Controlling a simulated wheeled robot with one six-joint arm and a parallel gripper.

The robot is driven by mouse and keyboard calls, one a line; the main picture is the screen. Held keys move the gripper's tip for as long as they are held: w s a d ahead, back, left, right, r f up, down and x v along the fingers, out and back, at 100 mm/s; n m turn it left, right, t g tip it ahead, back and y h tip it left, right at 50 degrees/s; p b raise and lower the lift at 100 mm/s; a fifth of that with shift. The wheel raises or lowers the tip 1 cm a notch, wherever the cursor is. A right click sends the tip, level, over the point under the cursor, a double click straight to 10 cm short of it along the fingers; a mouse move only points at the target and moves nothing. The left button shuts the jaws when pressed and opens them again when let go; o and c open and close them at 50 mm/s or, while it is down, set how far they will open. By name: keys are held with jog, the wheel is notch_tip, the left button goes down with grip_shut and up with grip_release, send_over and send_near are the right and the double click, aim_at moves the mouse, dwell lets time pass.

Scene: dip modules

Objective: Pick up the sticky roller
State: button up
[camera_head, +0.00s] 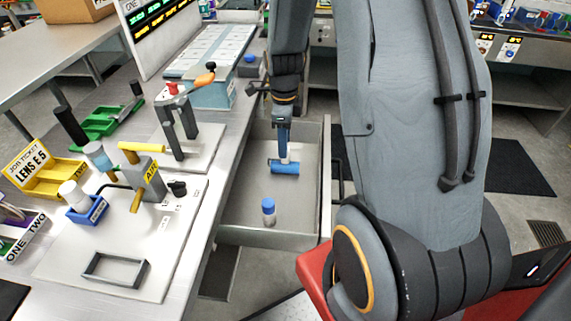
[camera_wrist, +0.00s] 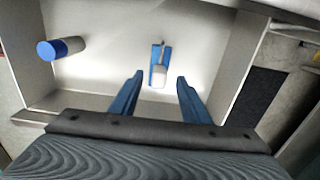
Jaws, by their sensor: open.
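The sticky roller, a blue piece with a white part and a thin metal rod, lies in the open drawer (camera_head: 232,236). In the head view the roller (camera_head: 285,167) is near the middle of the drawer floor. My gripper (camera_head: 283,146) is above it, pointing down. In the wrist view the roller (camera_wrist: 158,70) shows just beyond and between the two blue fingertips of my open gripper (camera_wrist: 160,77). The jaws look empty; the exact height gap is hard to tell.
Drawer walls surround both.

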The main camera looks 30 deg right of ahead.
jog(key=shift+s+d+f+p, duration=0.15)
jog(key=shift+f+p, duration=0.55)
jog(key=shift+f, duration=1.55)
grip_shut()
